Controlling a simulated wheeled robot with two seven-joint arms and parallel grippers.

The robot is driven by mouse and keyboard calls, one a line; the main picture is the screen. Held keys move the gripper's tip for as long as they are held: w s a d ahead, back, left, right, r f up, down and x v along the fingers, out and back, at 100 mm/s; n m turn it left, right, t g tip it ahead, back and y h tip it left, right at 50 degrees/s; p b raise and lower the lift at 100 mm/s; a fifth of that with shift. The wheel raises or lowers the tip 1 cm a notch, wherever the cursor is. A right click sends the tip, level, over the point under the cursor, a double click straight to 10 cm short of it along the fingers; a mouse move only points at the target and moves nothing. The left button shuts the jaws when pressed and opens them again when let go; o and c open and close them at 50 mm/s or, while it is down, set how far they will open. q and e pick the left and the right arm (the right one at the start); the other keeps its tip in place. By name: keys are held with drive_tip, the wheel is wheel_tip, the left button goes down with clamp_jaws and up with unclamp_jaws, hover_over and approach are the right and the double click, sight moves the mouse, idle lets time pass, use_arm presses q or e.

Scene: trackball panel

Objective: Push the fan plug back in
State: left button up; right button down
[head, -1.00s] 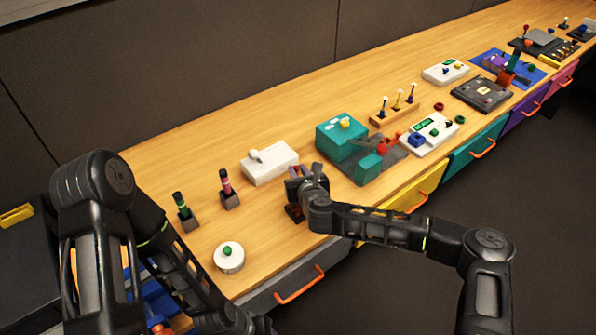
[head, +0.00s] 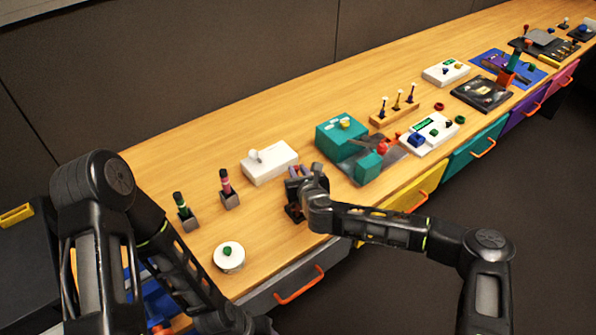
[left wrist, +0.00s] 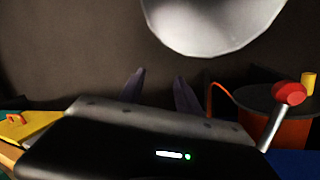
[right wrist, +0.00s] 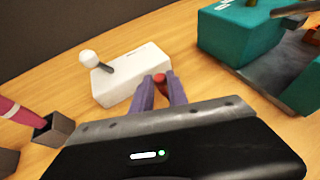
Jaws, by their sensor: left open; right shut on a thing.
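My right gripper (head: 298,172) is over the near part of the bench, in front of the white box with a lever. In the right wrist view its purple fingers are shut on a small red thing (right wrist: 159,79), which shows between the fingertips. I cannot tell for sure that this is the fan plug. A dark base (head: 293,212) stands on the bench just below the gripper, mostly hidden by it. My left gripper (left wrist: 158,80) is open and empty in the left wrist view, its fingers apart. In the head view it is not clearly seen.
A white box (head: 270,163) with a lever stands behind the right gripper. A teal box (head: 342,137) on a dark plate is to its right. Two upright handles in grey sockets (head: 230,201) and a white round base (head: 229,260) with a green knob are to its left.

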sight(288, 158)
drive_tip(key=shift+w+a+f+b, duration=0.1)
drive_tip(key=shift+w+a+b, duration=0.3)
drive_tip(key=shift+w+b, duration=0.15)
drive_tip(key=shift+w+a+b, duration=0.4)
drive_tip(key=shift+w, duration=0.25)
drive_tip(key=shift+w+a, duration=0.15)
drive_tip(key=shift+r, duration=0.25)
drive_tip(key=c, duration=1.3)
unclamp_jaws()
drive_tip(key=shift+f, duration=0.1)
drive_tip(key=shift+b+v, duration=0.7)
drive_tip(key=shift+v, duration=3.25)
